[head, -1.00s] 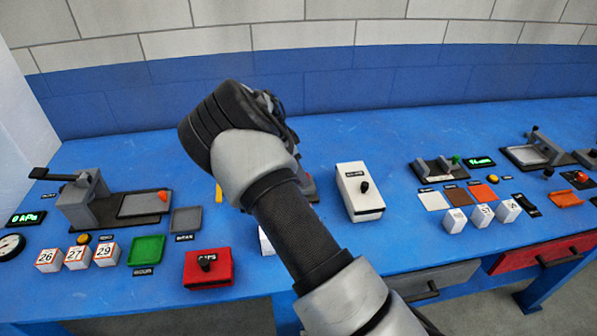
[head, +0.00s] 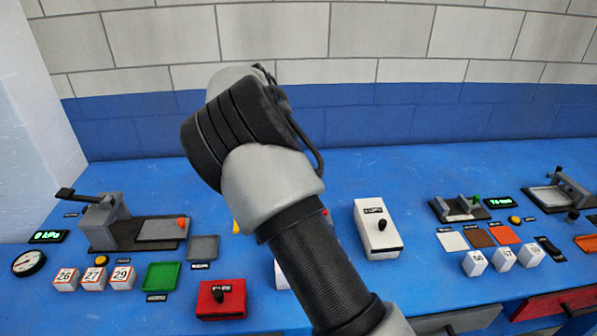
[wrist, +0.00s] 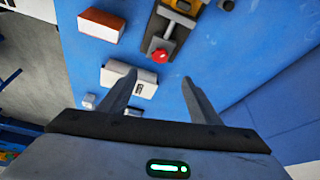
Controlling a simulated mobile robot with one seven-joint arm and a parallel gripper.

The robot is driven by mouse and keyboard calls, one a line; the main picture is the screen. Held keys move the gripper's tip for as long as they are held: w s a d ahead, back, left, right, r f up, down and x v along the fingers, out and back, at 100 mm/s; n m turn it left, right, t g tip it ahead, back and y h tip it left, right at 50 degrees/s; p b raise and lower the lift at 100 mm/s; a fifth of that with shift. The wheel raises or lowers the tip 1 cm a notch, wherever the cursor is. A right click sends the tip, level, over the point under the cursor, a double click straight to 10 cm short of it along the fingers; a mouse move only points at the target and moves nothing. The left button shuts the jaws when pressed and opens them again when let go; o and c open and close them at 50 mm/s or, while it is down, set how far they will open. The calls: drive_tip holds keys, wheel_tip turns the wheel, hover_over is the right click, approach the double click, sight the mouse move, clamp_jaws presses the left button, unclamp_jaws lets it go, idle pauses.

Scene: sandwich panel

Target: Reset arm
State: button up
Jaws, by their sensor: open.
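My gripper shows in the wrist view (wrist: 160,97) with its two fingers spread apart and nothing between them. It is above the blue bench. Under the fingers in the wrist view lie a white box with a dark knob (wrist: 130,75) and a device with a red button (wrist: 160,55). In the head view my arm rises across the middle of the picture, and its bulky wrist part hides some of the bench and wall. My fingers do not show in the head view.
The blue bench (head: 440,165) holds a grey press (head: 105,220), a gauge (head: 28,263), numbered white cubes (head: 94,278), a green tray (head: 162,276), a red box (head: 221,300) and a white box (head: 376,230). A tiled wall (head: 430,45) stands behind. The bench's back strip is clear.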

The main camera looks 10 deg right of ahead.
drive_tip(key=s+d+r+n+t+y+p, duration=0.1)
drive_tip(key=s+d+r+n+y+p, duration=0.2)
drive_tip(key=s+r, duration=0.5)
drive_tip(key=s+d+r+n+y+p, duration=0.25)
drive_tip(key=s+d+r, duration=0.25)
drive_tip(key=s+r, duration=0.35)
drive_tip(key=s+r+n+t+h+p, duration=0.1)
drive_tip(key=s+n, duration=0.8)
drive_tip(key=s, duration=1)
wheel_tip(320, 180, up, 3)
drive_tip(key=t+p, duration=0.1)
drive_tip(key=t, duration=0.1)
drive_tip(key=shift+s+a+n+t+p, duration=0.15)
drive_tip(key=shift+s+n+t+p, duration=0.15)
drive_tip(key=shift+s+n+p, duration=0.1)
